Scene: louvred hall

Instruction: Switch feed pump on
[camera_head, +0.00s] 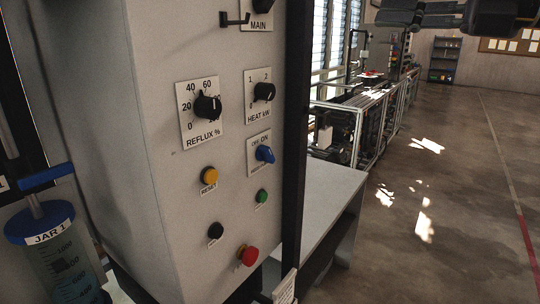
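A grey control panel (160,165) stands close on the left. On it a blue rotary switch (265,154) sits on a white plate marked OFF and ON. The plate's lower label is too small to read, and I cannot tell for sure which mark the switch points to. What looks like my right gripper (420,17) shows as dark parts at the top right edge, well to the right of the panel and not touching it. It is partly cut off, and its opening cannot be made out. My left gripper is not in view.
Near the switch are the REFLUX knob (208,106), HEAT knob (264,92), yellow RESET button (209,175), green button (262,196), black button (215,231) and red button (248,256). A dark post (296,130) edges the panel. JAR 1 (62,262) stands lower left. Floor at right is clear.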

